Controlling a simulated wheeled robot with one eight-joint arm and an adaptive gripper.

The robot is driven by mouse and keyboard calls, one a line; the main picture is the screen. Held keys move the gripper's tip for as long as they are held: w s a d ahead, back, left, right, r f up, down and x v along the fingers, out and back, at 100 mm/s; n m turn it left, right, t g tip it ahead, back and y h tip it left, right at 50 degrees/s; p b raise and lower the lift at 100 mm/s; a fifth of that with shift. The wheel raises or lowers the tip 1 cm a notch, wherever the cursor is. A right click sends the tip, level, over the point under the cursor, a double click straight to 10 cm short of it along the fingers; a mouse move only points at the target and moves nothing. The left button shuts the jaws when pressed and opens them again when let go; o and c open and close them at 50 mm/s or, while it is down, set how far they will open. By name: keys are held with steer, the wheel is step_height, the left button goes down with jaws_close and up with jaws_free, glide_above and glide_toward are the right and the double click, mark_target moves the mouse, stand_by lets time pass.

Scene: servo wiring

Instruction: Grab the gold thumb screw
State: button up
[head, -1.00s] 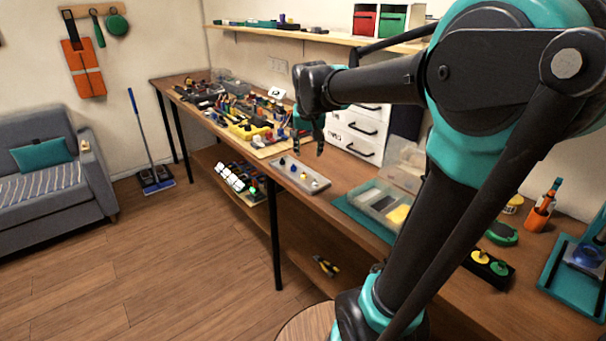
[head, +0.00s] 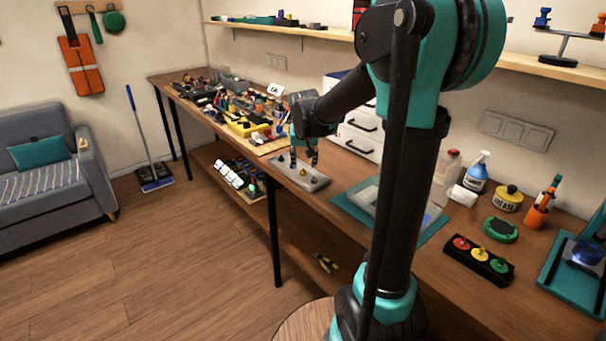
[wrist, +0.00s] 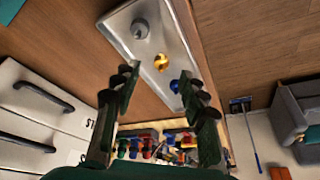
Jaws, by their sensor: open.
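The gold thumb screw (wrist: 160,62) stands in a shallow grey metal tray (wrist: 178,38) on the workbench. It also shows in the head view (head: 303,172) near the middle of the tray (head: 318,184). My gripper (wrist: 157,78) is open and empty, its two dark fingers on either side of the screw's line in the wrist view. In the head view my gripper (head: 303,160) is low over the tray. I cannot tell its exact height above the screw. A grey screw (wrist: 140,29) and a blue screw (wrist: 175,86) share the tray; the right finger is close to the blue one.
White drawers (head: 357,135) stand behind the tray. A crowded area of tools and a yellow bin (head: 248,128) lies to the left. A teal mat (head: 349,204) with a divided box is to the right. The bench's front edge runs close to the tray.

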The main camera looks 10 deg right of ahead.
mark_target(303, 172)
steer(key=shift+w+x, duration=0.2)
steer(key=shift+x, duration=2.45)
steer(key=shift+a+r, duration=0.15)
steer(key=shift+c, duration=0.5)
jaws_close()
